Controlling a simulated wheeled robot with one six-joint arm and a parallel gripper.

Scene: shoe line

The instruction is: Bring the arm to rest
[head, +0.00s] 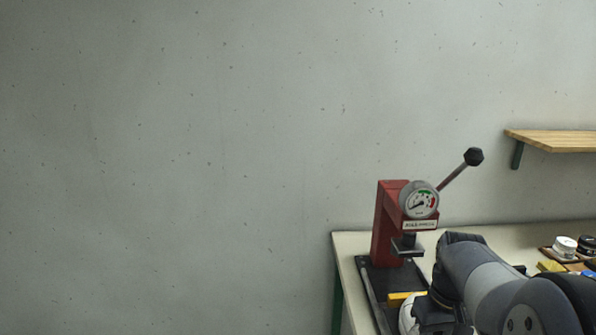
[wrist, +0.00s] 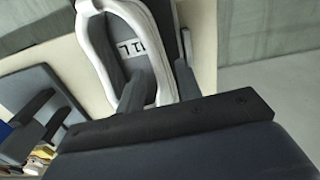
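My gripper (wrist: 160,72) shows its two dark fingers apart in the wrist view. Between and beyond them is a shoe (wrist: 94,8) with a white rim and a grey inside with a label on it. The white rim passes between the fingers; I cannot tell whether they touch it. In the head view my arm reaches in from the lower right and hides the gripper. A bit of white (head: 407,317), probably the shoe, shows beside my arm, low on the table.
A red press (head: 387,225) with a gauge (head: 419,200) and a raised lever (head: 455,178) stands on the table (head: 352,243), close to my arm. A yellow piece (head: 398,299) is at its base. Small jars (head: 565,246) stand at right. A wooden shelf (head: 555,139) hangs above.

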